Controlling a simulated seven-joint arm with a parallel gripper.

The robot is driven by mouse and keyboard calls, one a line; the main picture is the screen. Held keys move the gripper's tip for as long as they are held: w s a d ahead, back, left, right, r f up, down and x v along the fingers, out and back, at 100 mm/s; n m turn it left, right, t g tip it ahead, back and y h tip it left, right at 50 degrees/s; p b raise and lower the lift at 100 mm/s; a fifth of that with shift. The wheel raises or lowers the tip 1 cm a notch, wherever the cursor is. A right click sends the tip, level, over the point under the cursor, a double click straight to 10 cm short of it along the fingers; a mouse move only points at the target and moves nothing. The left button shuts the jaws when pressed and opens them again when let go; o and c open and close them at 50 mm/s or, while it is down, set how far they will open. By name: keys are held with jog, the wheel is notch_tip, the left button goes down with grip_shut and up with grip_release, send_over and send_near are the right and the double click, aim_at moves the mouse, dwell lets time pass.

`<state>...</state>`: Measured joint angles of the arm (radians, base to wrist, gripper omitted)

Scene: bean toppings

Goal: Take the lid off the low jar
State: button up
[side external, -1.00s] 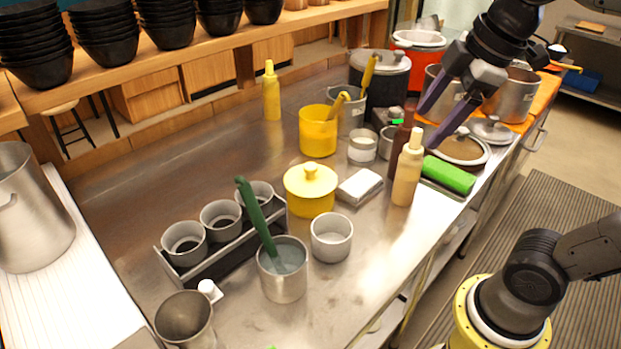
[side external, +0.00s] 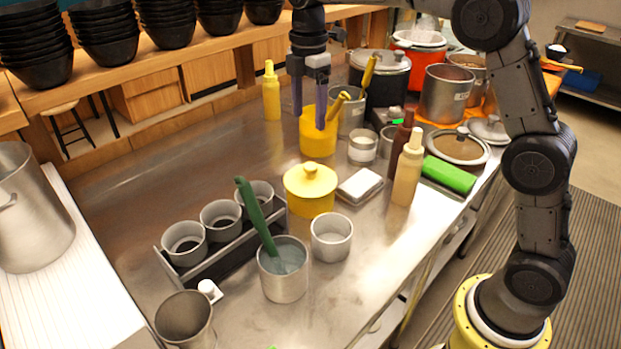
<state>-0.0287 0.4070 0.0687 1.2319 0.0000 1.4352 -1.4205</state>
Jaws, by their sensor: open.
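A low yellow jar (side external: 311,205) stands near the middle of the steel counter. Its yellow lid (side external: 311,181) sits on top, with a round knob (side external: 311,168) in the middle. My gripper (side external: 309,122) is open and empty, with its two fingers pointing down. In the picture it is above the jar, with its fingers in front of or beside the taller yellow pot (side external: 312,140). I cannot tell its exact distance from either.
Right of the jar are a white block (side external: 360,186) and two bottles (side external: 407,168). In front are a steel cup with a green handle (side external: 283,275), a grey cup (side external: 331,238) and a rack of cups (side external: 222,250). The counter left of the jar is clear.

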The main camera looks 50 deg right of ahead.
send_over(311, 165)
jog(key=f, duration=0.7)
jog(key=shift+a+f, duration=0.25)
jog(key=shift+d+f, duration=0.2)
jog(key=shift+f, duration=2.45)
jog(key=shift+c, duration=0.2)
grip_shut()
